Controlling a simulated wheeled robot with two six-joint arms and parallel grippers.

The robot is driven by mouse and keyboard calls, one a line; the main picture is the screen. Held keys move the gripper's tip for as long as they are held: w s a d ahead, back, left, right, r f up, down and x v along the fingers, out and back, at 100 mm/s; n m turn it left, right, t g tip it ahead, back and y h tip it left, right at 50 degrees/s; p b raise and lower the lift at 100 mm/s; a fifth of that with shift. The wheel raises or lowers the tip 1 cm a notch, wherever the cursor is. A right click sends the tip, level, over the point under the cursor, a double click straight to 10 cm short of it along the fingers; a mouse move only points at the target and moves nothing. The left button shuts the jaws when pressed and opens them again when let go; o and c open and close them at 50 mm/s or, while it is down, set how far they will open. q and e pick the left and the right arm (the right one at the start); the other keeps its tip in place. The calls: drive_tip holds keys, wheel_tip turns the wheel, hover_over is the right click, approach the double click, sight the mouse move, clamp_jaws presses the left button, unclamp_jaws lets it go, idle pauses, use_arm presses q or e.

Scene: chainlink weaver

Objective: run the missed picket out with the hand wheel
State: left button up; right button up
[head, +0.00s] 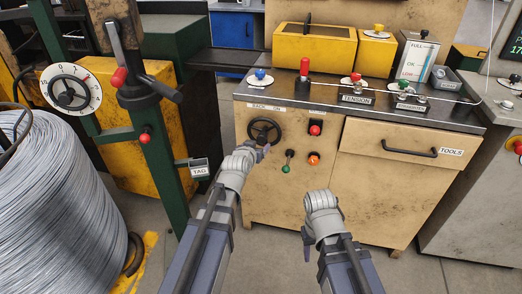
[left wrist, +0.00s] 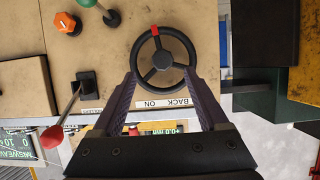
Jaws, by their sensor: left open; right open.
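The hand wheel (head: 264,131) is a black three-spoked wheel on the front of the tan cabinet, beside a label reading BACK and ON. In the left wrist view the wheel (left wrist: 162,70) shows a red mark on its rim. My right gripper (head: 306,243) is low in front of the cabinet, open and away from the wheel. I cannot make out the picket.
The TOOLS drawer (head: 400,147) is shut. A green post (head: 160,150) and wire coil (head: 60,210) stand left. A small display (left wrist: 158,128) reads +0.0 mm.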

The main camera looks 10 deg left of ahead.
sight(261, 139)
use_arm(q)
drive_tip(key=shift+b+x, duration=1.45)
drive_tip(key=shift+x, duration=2.55)
drive_tip(key=shift+a+r, duration=0.15)
clamp_jaws()
